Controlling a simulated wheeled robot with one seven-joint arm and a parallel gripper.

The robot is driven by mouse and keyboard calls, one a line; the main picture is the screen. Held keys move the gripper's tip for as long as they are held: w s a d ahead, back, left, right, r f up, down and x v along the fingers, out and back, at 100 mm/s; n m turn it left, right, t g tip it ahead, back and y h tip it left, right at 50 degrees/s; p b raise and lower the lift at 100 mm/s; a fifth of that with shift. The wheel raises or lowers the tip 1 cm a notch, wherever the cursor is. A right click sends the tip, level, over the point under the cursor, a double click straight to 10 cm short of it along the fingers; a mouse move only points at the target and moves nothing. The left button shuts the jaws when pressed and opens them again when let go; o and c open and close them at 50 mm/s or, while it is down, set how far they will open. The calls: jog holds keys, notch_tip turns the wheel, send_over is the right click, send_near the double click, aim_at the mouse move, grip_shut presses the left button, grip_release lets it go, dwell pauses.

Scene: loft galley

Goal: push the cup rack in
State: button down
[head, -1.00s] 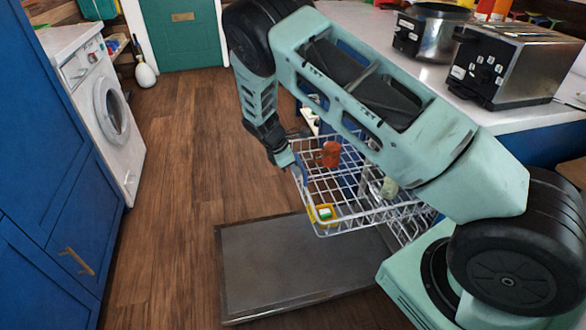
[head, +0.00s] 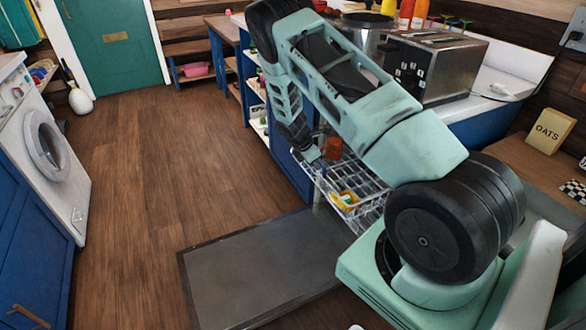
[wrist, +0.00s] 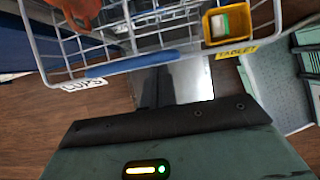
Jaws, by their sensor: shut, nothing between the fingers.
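The cup rack (head: 350,178) is a white wire basket standing out from under the counter, above the lowered dark door panel (head: 250,265). It holds an orange mug (head: 333,147) and a yellow holder (head: 344,200) with a white and green block. In the wrist view, the rack's front rim (wrist: 205,58) crosses the top, with a blue grip (wrist: 140,63) and a "CUPS" label (wrist: 84,84). My gripper (head: 311,153) is shut and empty at the rack's front rim. In the wrist view, my fingers (wrist: 172,70) reach the rim; whether they touch it is unclear. My arm hides part of the rack.
A toaster (head: 435,65) and a metal pot (head: 362,38) stand on the counter above. A washing machine (head: 45,160) is at the left. The wooden floor (head: 130,200) between is clear. The yellow holder has a "TABLET" label (wrist: 236,51).

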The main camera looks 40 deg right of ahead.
jog(key=s+d, duration=0.4)
jog(key=d, duration=1)
jog(key=shift+p, duration=0.35)
